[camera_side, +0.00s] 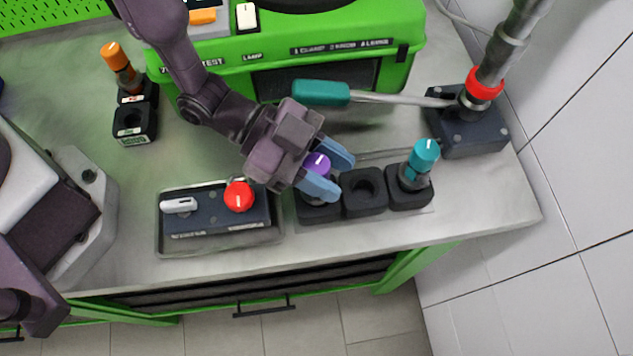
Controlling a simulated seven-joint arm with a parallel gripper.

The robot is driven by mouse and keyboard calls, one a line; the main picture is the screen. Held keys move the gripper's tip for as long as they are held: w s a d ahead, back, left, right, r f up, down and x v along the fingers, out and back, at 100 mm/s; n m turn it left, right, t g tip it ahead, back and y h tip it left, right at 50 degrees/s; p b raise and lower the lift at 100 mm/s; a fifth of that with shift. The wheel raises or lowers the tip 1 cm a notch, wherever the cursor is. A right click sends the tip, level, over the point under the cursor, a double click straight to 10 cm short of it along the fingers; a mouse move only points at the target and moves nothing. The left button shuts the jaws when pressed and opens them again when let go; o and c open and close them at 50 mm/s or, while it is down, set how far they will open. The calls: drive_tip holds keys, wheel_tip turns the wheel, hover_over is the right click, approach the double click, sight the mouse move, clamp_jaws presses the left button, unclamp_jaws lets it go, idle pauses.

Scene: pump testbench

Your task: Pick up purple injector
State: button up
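The purple injector (318,164) stands in the left socket of a row of black holders (319,211) near the front of the bench. Its purple cap shows between the two blue fingers of my gripper (329,171). The fingers are apart, one on the upper right of the cap and one on the lower side. My gripper comes down from the upper left and hides part of the injector's body. I cannot tell whether the fingers touch the cap.
The middle holder (364,191) is empty. A teal injector (422,158) stands in the right holder. A control box with a red knob (239,196) lies to the left. A teal-handled lever (321,93) reaches across behind. An orange injector (116,60) stands at the back left.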

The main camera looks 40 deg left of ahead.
drive_tip(key=shift+r, duration=0.1)
clamp_jaws()
wheel_tip(320, 180, up, 23)
drive_tip(key=w+a+n+t+y, duration=0.1)
drive_tip(key=w+n+t+y, duration=0.1)
drive_tip(key=n+t, duration=0.15)
drive_tip(key=s+a+r+n+t+y, duration=0.3)
drive_tip(key=s+r+n+t, duration=0.15)
drive_tip(key=r, duration=0.55)
drive_tip(key=w+d+f+m+g+h, duration=0.1)
drive_tip(key=f+m+g, duration=0.3)
drive_tip(key=f, duration=0.7)
drive_tip(key=w+d+f+m+g+h, duration=0.1)
drive_tip(key=d+f+m+g+h, duration=0.2)
drive_tip(key=f, duration=0.9)
drive_tip(key=shift+w+m+g+h, duration=0.25)
drive_tip(key=shift+m+g+h, duration=0.25)
drive_tip(key=shift+f, duration=0.2)
wheel_tip(320, 180, down, 9)
drive_tip(key=shift+f, duration=0.2)
